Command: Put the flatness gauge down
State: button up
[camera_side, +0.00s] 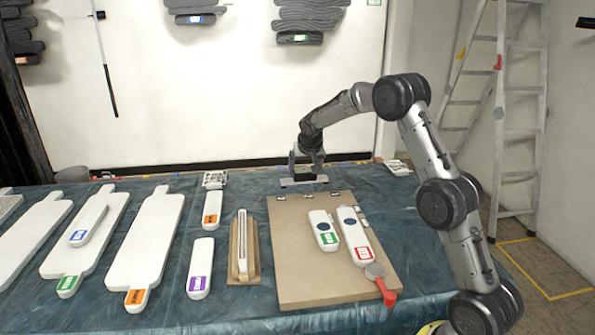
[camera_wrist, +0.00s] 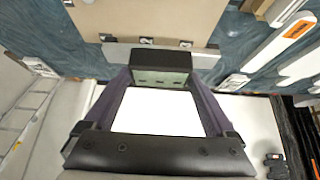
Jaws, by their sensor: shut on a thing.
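The flatness gauge, a grey bar (camera_side: 290,184) with a dark block-like grip (camera_wrist: 160,62), is at the far edge of the brown board (camera_side: 300,285). My gripper (camera_side: 307,165) points down over it and is shut on its dark grip. In the wrist view the grip sits between my two fingers (camera_wrist: 160,80), and the grey bar (camera_wrist: 118,53) extends out on both sides. The bar looks level and lies alongside the board's far edge. I cannot tell whether it touches the board or table or is slightly above.
The board's front left is clear.

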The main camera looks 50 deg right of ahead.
aim_at(309, 174)
jog(key=s, duration=0.1)
jog(key=s+a+r, duration=0.1)
jog(key=s, duration=0.1)
jog(key=shift+s+a+r, duration=0.15)
jog(key=shift+a+r, duration=0.1)
jog(key=shift+r, duration=0.05)
jog(key=s+f+n+t+y, duration=0.15)
jog(key=s+n+y, duration=0.35)
jog(key=s+n, duration=0.95)
jog(key=s+a+r+n+g+y, duration=0.1)
jog(key=s+a+r+n+y, duration=0.25)
jog(key=s, duration=0.55)
jog(key=shift+m+y, duration=0.25)
jog(key=shift+m, duration=0.15)
jog(key=w+d+f, duration=0.5)
jog(key=w+f, duration=0.1)
jog(key=w, duration=0.1)
jog(key=w+d+f, duration=0.3)
jog(key=shift+w+d, duration=0.3)
jog(key=shift+w+d+f, duration=0.1)
jog(key=shift+f, duration=1.6)
